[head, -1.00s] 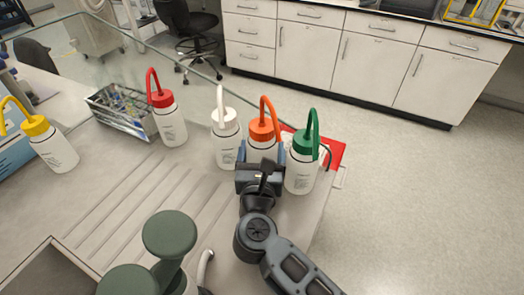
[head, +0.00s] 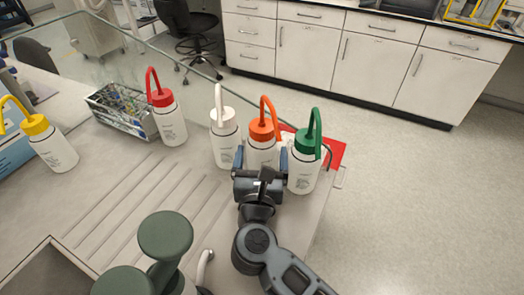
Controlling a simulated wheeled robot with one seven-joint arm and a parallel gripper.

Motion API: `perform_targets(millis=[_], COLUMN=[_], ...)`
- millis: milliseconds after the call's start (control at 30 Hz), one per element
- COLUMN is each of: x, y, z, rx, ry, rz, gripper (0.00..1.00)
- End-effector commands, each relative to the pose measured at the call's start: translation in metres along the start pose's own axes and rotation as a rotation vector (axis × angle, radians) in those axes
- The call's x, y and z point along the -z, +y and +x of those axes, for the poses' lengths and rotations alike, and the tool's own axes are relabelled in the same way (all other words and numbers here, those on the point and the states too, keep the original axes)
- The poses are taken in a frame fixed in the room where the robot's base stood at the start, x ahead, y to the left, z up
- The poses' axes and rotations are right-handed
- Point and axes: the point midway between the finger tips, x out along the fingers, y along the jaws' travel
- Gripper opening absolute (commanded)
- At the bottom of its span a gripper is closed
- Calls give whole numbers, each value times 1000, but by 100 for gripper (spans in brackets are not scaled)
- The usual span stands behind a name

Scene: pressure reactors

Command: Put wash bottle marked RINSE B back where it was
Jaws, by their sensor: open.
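Several white wash bottles with coloured caps stand on the bench; their labels are too small to read, so I cannot tell which is RINSE B. The orange-capped bottle (head: 262,153) stands between the two fingers of my gripper (head: 259,162), which is open around its near side. The white-capped bottle (head: 225,148) is just left of my gripper. The green-capped bottle (head: 303,172) is just right of it. The red-capped bottle (head: 170,125) and yellow-capped bottle (head: 54,153) stand farther left. My gripper hides the lower part of the orange-capped bottle.
A red flat object (head: 333,153) lies behind the green-capped bottle near the bench's right edge. A metal rack (head: 122,112) stands left of the red-capped bottle. The grooved drainboard (head: 140,205) is clear. A sink (head: 45,272), dark green knobs (head: 165,235) and a tap are at the front.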

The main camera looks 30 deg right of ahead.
Motion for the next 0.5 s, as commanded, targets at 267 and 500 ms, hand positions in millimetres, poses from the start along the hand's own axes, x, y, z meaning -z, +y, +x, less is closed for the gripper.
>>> perform_targets(millis=[267, 500], x=[3, 2], y=[0, 0], z=[-59, -92], rx=[-3, -1], ry=[0, 0], rz=[0, 0], gripper=[90, 90])
